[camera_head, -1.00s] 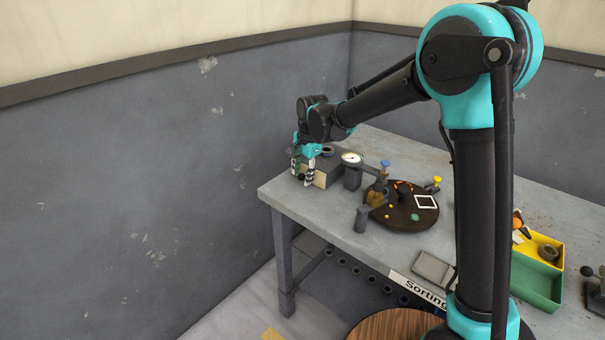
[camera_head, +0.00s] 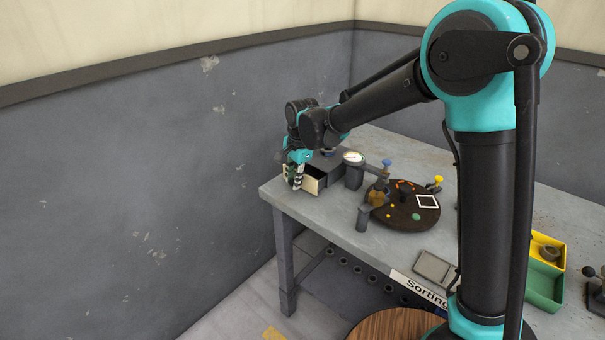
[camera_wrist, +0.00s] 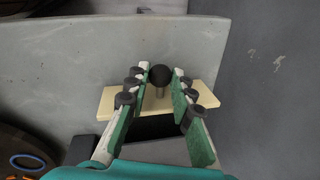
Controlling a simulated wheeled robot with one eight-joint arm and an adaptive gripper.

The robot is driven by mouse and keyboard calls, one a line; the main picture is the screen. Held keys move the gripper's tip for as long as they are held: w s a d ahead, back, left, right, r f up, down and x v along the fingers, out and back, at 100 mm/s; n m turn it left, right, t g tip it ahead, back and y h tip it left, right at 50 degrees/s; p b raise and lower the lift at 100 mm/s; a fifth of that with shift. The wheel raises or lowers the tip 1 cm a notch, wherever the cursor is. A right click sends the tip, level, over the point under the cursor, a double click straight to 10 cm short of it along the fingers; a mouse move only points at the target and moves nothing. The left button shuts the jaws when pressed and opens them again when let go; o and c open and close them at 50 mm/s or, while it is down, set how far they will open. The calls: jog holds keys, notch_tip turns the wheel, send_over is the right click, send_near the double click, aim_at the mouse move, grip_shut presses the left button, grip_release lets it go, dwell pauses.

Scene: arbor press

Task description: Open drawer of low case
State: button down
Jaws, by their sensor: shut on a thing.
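The low case (camera_head: 326,163) is a dark grey box at the far left end of the table. Its drawer (camera_head: 313,186) has a cream front and stands partly out, with a dark opening showing behind the front. In the wrist view the cream drawer front (camera_wrist: 108,101) lies across the picture, with a round black knob (camera_wrist: 160,75) on a short stem. My gripper (camera_head: 295,183) is at the drawer front. Its green-backed fingers (camera_wrist: 161,78) are shut on the knob, one on each side. The drawer's inside is mostly hidden.
The grey table (camera_head: 330,215) has its left front corner close to the drawer. A dial gauge stand (camera_head: 353,170) and a dark round plate (camera_head: 410,215) with small coloured parts stand to the right. A yellow and green bin (camera_head: 545,280) is further right.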

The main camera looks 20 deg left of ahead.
jog(key=s, duration=0.1)
jog(key=s+a, duration=0.1)
jog(key=s, duration=0.2)
jog(key=shift+a, duration=0.3)
jog(key=c, duration=1.3)
grip_release()
notch_tip(320, 180, up, 12)
jog(key=s+d, duration=0.1)
jog(key=d, duration=0.1)
jog(key=shift+s+f, duration=0.15)
